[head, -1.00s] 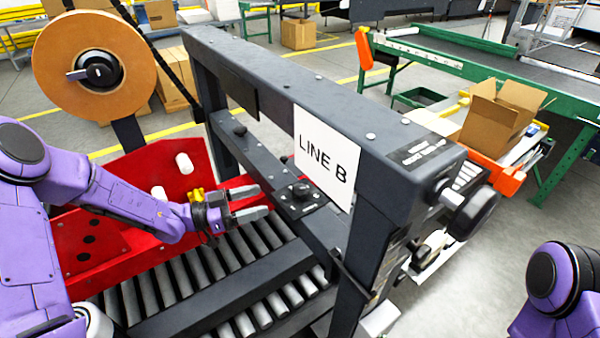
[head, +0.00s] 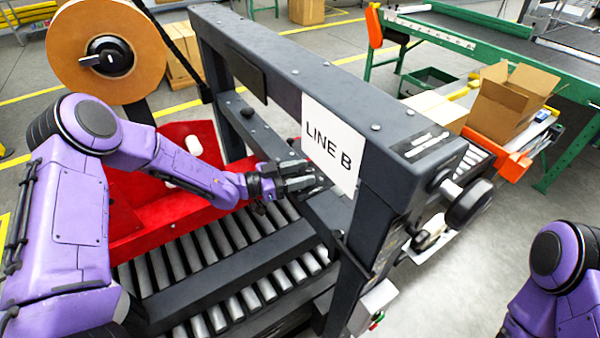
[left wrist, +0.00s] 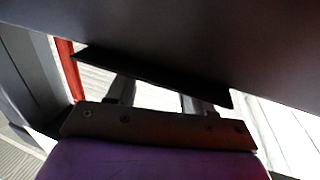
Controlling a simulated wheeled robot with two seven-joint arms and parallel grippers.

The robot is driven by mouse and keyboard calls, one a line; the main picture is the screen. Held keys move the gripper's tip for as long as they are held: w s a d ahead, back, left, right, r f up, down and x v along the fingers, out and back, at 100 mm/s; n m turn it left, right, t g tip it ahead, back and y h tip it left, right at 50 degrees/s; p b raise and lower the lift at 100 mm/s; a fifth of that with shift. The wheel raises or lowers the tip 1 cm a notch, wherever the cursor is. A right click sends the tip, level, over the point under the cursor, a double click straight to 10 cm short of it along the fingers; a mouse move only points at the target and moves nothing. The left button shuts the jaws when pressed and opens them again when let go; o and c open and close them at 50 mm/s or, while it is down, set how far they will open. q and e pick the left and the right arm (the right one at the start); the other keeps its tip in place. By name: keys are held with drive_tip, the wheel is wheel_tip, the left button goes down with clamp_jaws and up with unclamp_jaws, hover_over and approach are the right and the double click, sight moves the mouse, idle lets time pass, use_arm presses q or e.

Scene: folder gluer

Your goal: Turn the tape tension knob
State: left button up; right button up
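My left gripper (head: 304,177) is at the lower dark crossbar of the LINE B machine, beside the white sign. Its two fingers are apart and point right, over the place where a small black knob stood in the earlier head view. That knob is now hidden by the gripper, and I cannot tell if the fingers touch it. In the left wrist view the fingers (left wrist: 158,98) show a gap, with their tips hidden behind a dark beam (left wrist: 200,35). Other black knobs are on the crossbar (head: 247,113), the tape roll hub (head: 108,57) and the right side (head: 469,204). My right gripper is out of view.
The thick upper beam (head: 285,65) with the LINE B sign (head: 331,146) stands close above and right of my left gripper. Rollers (head: 205,247) lie below, and a red panel (head: 165,215) is behind the forearm. An open carton (head: 503,103) is at the right.

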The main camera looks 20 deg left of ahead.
use_arm(q)
drive_tip(key=c, duration=0.5)
drive_tip(key=shift+t, duration=0.3)
drive_tip(key=n+t+y, duration=0.1)
drive_tip(key=n+t+y+b, duration=0.2)
drive_tip(key=y, duration=0.1)
drive_tip(key=shift+s+d+f+n, duration=0.2)
drive_tip(key=shift+s+d+n, duration=0.05)
drive_tip(key=shift+n, duration=0.05)
drive_tip(key=n+t+y+b, duration=0.2)
drive_tip(key=y, duration=0.1)
drive_tip(key=n+y+b, duration=0.1)
drive_tip(key=y, duration=0.1)
drive_tip(key=shift+s+d+t, duration=0.1)
drive_tip(key=shift+d+t, duration=0.15)
drive_tip(key=shift+t, duration=0.15)
drive_tip(key=n+y+b, duration=0.1)
drive_tip(key=n+y, duration=0.1)
drive_tip(key=y, duration=0.1)
drive_tip(key=shift+d+n+t+y+b, duration=0.15)
drive_tip(key=shift+n+t+y+b, duration=0.15)
drive_tip(key=shift+n+t+b, duration=0.1)
drive_tip(key=shift+d+r+n+y+b, duration=0.15)
drive_tip(key=shift+n+y+b, duration=0.25)
drive_tip(key=shift+n+y, duration=1)
drive_tip(key=shift+r+y, duration=0.1)
drive_tip(key=shift+y, duration=0.5)
